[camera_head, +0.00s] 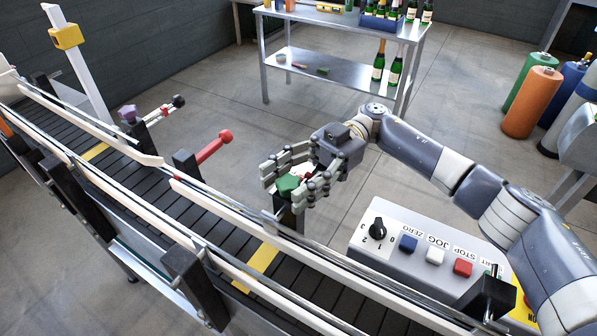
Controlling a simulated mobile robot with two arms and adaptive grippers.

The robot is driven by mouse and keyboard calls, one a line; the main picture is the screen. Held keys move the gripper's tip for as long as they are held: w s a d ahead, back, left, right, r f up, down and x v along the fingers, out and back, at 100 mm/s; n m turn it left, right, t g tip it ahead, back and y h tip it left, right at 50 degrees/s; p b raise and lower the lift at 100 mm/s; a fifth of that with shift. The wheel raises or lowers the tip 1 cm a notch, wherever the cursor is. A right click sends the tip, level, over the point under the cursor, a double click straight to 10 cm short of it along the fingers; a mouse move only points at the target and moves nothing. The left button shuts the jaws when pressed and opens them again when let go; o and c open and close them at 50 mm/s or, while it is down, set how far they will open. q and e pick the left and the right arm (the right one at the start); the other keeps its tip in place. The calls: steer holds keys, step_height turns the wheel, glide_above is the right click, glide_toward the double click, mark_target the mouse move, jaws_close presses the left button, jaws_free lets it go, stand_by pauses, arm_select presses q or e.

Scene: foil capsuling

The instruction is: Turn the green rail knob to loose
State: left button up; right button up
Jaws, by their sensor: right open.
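The green rail knob (288,185) sits on a dark post beside the conveyor's right guide rail, near the middle of the picture. My right gripper (290,186) is open, with its grey jointed fingers on either side of the green knob. I cannot tell whether the fingers touch it. The knob's pointer or marking is too small to read, and part of the knob is hidden by the fingers. My left gripper is not in view.
The conveyor (190,205) with pale guide rails runs diagonally. A red handle (214,146) and a purple knob (128,113) stand farther along it. A control box (425,252) with a dial and buttons is at right. A metal shelf (335,62) with bottles stands behind.

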mark_target(297, 176)
steer(key=shift+v, duration=3.5)
